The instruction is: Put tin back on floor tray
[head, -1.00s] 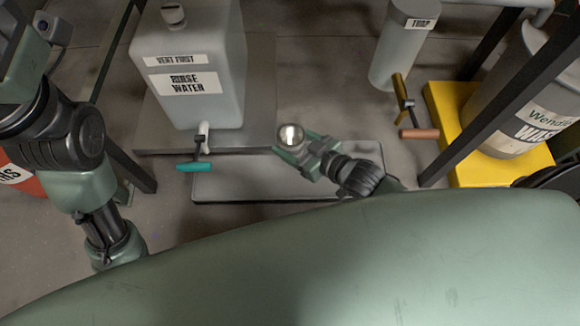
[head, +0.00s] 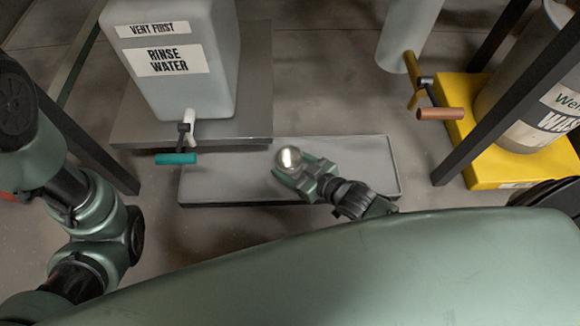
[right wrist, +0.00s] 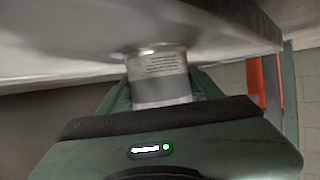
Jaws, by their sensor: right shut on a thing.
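A small silver tin (head: 288,157) is held in my right gripper (head: 296,168), seen from above in the head view. In the right wrist view the tin (right wrist: 158,78) shows a printed label and a grey band, with green fingers on both sides of it. The grey floor tray (head: 228,186) lies flat on the floor in the head view, and the tin appears over its middle. I cannot tell how high above the tray the tin is. My left arm is at the left of the head view, but its gripper is not seen.
A rinse water jug (head: 172,85) stands on a metal shelf (head: 252,122) behind the tray, its teal-handled tap (head: 176,159) reaching toward the tray. A copper-handled tap (head: 441,114) and yellow stand (head: 490,172) are at the right. Dark posts flank the tray.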

